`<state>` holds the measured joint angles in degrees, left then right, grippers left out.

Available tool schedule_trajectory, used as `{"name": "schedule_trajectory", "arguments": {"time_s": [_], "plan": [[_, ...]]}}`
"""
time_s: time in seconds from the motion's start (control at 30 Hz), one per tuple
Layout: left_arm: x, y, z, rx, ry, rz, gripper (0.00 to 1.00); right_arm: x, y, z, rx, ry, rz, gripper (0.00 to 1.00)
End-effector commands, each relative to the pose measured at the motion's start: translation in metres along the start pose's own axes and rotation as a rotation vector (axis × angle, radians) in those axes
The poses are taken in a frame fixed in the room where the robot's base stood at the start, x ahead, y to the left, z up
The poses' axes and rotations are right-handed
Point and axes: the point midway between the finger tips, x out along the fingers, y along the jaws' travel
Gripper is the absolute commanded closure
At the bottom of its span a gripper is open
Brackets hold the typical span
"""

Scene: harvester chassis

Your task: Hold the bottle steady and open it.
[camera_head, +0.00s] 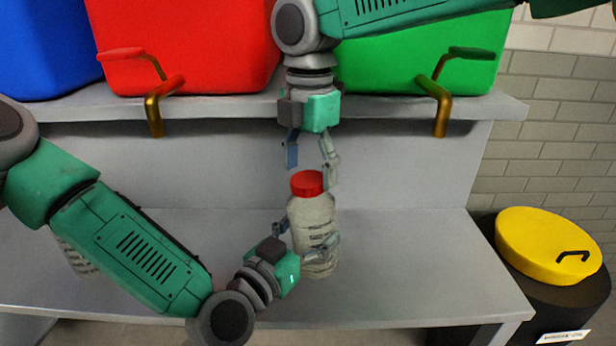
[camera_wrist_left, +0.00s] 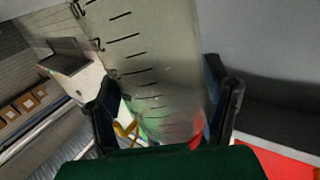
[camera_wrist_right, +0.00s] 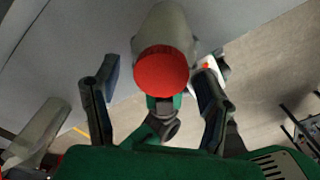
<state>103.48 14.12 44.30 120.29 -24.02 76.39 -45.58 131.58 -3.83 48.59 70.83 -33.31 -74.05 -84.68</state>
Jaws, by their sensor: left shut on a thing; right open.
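A translucent bottle (camera_head: 313,222) with graduation marks and a red cap (camera_head: 307,183) stands about upright over the grey bench. My left gripper (camera_head: 306,238) is shut on the bottle's lower body from the left; the left wrist view shows the bottle (camera_wrist_left: 150,70) between its two fingers. My right gripper (camera_head: 311,160) points down from above, open, its fingertips just above and around the level of the cap. In the right wrist view the red cap (camera_wrist_right: 162,72) lies between the spread fingers, with no clear contact. Whether the bottle's base touches the bench cannot be told.
Blue, red (camera_head: 190,50) and green (camera_head: 420,60) bins stand on the shelf above the bench (camera_head: 420,260). A second container (camera_head: 75,258) is partly hidden behind my left arm. A black bin with a yellow lid (camera_head: 548,245) stands at the right. The bench's right part is clear.

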Motion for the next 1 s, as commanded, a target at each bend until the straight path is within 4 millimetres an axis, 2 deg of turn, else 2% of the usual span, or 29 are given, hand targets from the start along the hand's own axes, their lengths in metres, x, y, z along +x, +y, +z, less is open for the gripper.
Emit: {"name": "schedule_trajectory", "arguments": {"time_s": [0.03,0.17,0.33,0.43,0.57,1.0], "plan": [[0.000,-0.001,0.000,0.000,-0.001,-0.001,1.00,-0.009,0.001,0.000,0.000,-0.002,0.004,0.35],[0.000,-0.001,0.000,0.000,-0.001,-0.002,1.00,-0.024,0.000,0.000,0.001,-0.002,0.002,0.35],[0.000,-0.001,0.000,0.000,-0.001,-0.002,1.00,-0.027,0.000,0.000,0.044,-0.003,-0.002,0.35],[0.000,-0.001,0.001,0.000,-0.001,-0.003,1.00,-0.029,0.001,-0.001,0.153,-0.009,-0.005,0.35],[0.000,-0.001,0.001,0.000,-0.001,-0.003,1.00,-0.034,0.002,-0.002,0.398,-0.021,-0.007,0.35],[0.000,-0.001,0.001,0.000,-0.002,-0.003,1.00,-0.053,0.004,-0.008,1.389,-0.077,0.006,0.35]]}}
